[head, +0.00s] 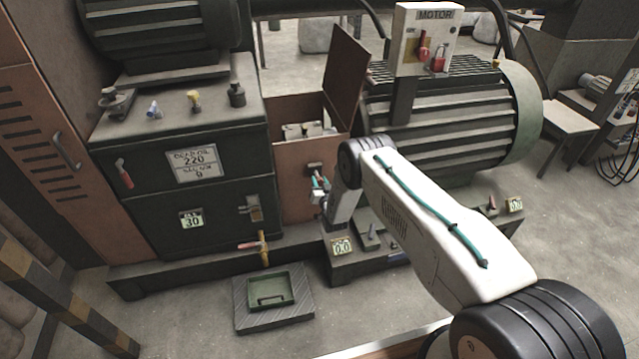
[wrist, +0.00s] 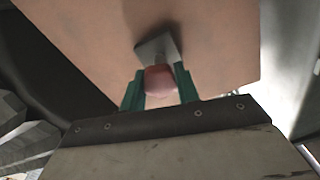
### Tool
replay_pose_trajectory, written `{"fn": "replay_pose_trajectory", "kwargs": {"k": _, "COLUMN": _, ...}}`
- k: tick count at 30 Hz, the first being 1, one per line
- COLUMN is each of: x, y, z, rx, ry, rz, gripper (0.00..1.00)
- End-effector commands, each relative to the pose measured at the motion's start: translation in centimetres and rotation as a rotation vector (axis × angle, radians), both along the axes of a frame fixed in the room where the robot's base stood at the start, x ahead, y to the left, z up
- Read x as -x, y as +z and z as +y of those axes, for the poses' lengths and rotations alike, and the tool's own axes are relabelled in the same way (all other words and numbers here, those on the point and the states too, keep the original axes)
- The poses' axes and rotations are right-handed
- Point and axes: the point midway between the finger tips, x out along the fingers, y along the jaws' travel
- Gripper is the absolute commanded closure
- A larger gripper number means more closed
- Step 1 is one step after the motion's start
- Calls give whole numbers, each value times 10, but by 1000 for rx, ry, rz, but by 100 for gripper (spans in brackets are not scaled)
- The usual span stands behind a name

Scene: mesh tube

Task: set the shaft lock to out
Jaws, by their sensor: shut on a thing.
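My gripper (head: 319,184) is at the front of the brown guard box between the gearbox and the motor. In the wrist view its teal fingers (wrist: 161,84) stand on either side of a rounded red knob (wrist: 160,80) and are shut on it. The knob sits in front of a small grey metal plate (wrist: 158,48) on the brown panel (wrist: 215,45). In the head view a small dark fitting (head: 315,167) shows on this panel just above my fingers. The knob itself is mostly hidden there. I cannot read any in or out marking.
The guard's brown lid (head: 346,75) stands open above the box. The motor (head: 450,115) is close on the right, with its switch box (head: 425,40) above. The dark gearbox cabinet (head: 190,170) stands left. A green tray (head: 271,290) lies on the floor in front.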

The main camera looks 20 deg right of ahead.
Motion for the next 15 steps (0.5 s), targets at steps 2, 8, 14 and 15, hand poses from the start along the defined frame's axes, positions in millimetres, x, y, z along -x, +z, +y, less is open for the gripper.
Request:
{"fn": "replay_pose_trajectory", "kwargs": {"k": 2, "x": 1, "y": -2, "z": -3, "rx": -2, "ry": -12, "rz": 2, "gripper": 100}}
{"fn": "replay_pose_trajectory", "kwargs": {"k": 8, "x": 1, "y": -2, "z": 1, "rx": -2, "ry": -8, "rz": 2, "gripper": 47}}
{"fn": "replay_pose_trajectory", "kwargs": {"k": 14, "x": 1, "y": -1, "z": 4, "rx": -2, "ry": -5, "rz": 1, "gripper": 47}}
{"fn": "replay_pose_trajectory", "kwargs": {"k": 15, "x": 3, "y": -1, "z": 4, "rx": -2, "ry": -6, "rz": 3, "gripper": 47}}
